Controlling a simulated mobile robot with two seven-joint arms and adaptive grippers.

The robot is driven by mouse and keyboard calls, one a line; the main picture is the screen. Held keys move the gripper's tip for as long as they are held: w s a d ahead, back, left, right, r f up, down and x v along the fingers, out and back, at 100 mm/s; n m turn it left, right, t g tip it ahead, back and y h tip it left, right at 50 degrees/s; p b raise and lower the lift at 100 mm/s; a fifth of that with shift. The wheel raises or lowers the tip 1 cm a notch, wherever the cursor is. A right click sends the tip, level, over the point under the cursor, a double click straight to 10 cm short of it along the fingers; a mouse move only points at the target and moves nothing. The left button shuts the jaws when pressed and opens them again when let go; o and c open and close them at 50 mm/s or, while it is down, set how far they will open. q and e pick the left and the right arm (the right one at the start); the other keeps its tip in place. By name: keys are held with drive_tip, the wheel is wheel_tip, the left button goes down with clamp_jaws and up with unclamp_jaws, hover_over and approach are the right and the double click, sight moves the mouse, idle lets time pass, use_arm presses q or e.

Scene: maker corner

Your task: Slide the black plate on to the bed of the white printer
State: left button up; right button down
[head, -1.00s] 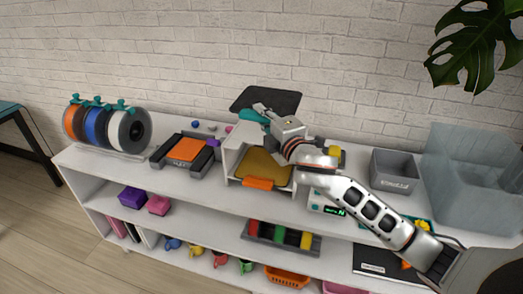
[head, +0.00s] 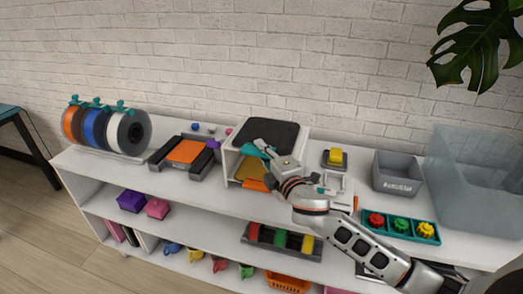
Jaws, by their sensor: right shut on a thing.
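The white printer (head: 301,140) stands on the shelf top against the brick wall. Its gold bed (head: 247,170) shows inside the open front, with an orange tab (head: 256,184) at the front edge. The black plate (head: 268,133) lies level over the printer's top in the picture; I cannot tell whether it touches. Its teal tab (head: 251,151) is at the front. My right gripper (head: 262,150) is shut on the plate at this tab and hides part of the printer's front. My left gripper is not in view.
An orange-topped grey tray (head: 188,151) and filament spools (head: 108,130) stand to the left. To the right are a yellow block on a dark base (head: 335,158), a grey bin (head: 397,172), a teal tray of coloured knobs (head: 418,238) and a clear box (head: 470,185).

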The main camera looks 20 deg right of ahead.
drive_tip(key=shift+f, duration=0.1)
drive_tip(key=c, duration=2)
unclamp_jaws()
drive_tip(key=shift+f+b, duration=0.2)
drive_tip(key=shift+b, duration=0.25)
drive_tip(key=s, duration=0.8)
drive_tip(key=s+f+m+g, duration=0.2)
drive_tip(key=s+f+m, duration=0.3)
drive_tip(key=s+f, duration=0.3)
drive_tip(key=s+f+m+g, duration=0.2)
drive_tip(key=s+f+m, duration=0.3)
drive_tip(key=s+f, duration=0.4)
drive_tip(key=s+f+m+g, duration=0.3)
drive_tip(key=s+f+m, duration=0.2)
drive_tip(key=f, duration=1.1)
drive_tip(key=shift+s+f+m, duration=0.15)
drive_tip(key=shift+s+f, duration=0.05)
drive_tip(key=shift+s, duration=0.7)
drive_tip(key=shift+s+f+m, duration=0.15)
drive_tip(key=shift+s, duration=0.75)
